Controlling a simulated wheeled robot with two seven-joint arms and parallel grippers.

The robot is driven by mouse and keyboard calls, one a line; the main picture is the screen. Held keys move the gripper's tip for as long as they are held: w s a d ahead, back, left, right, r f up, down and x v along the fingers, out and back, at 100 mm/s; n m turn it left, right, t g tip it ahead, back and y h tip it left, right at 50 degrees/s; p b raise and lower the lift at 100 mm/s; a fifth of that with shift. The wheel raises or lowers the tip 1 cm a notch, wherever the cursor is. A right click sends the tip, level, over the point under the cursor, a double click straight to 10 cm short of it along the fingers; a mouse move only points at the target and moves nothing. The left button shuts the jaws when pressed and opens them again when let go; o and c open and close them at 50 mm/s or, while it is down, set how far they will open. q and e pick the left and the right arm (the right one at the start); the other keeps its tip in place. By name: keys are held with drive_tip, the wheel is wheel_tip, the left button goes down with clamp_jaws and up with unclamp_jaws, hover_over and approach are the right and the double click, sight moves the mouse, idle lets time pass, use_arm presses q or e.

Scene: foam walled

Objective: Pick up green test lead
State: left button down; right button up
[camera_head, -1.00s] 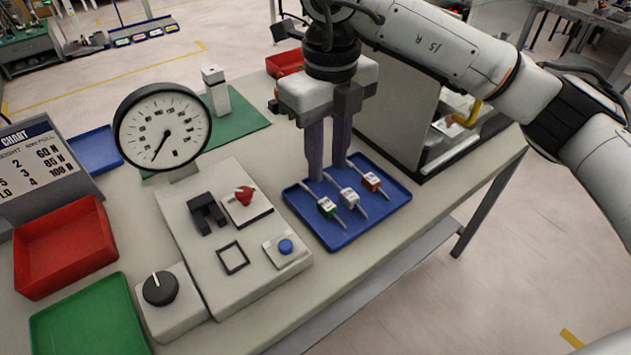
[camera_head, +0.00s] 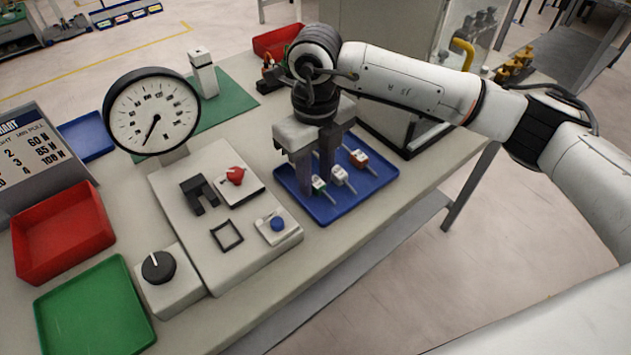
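The green test lead (camera_head: 318,186) lies in the blue tray (camera_head: 381,185), at its left side. It is a small white-labelled block with a green part and thin ends. My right gripper (camera_head: 317,182) points down over the tray's left part. Its two fingers are apart, with the green lead showing at their tips; part of the lead is hidden by them. I cannot tell whether the fingers touch it. A white lead (camera_head: 340,175) and an orange lead (camera_head: 359,159) lie beside it to the right. My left gripper is not in view.
Left of the tray stands a grey panel (camera_head: 195,238) with a red knob, black clamp and blue button, and a round gauge (camera_head: 152,112) behind it. A red bin (camera_head: 62,235) and green tray (camera_head: 95,310) are at left. A grey cabinet (camera_head: 385,60) stands behind the tray.

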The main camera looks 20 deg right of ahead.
clamp_jaws()
drive_tip(key=shift+r, duration=0.1)
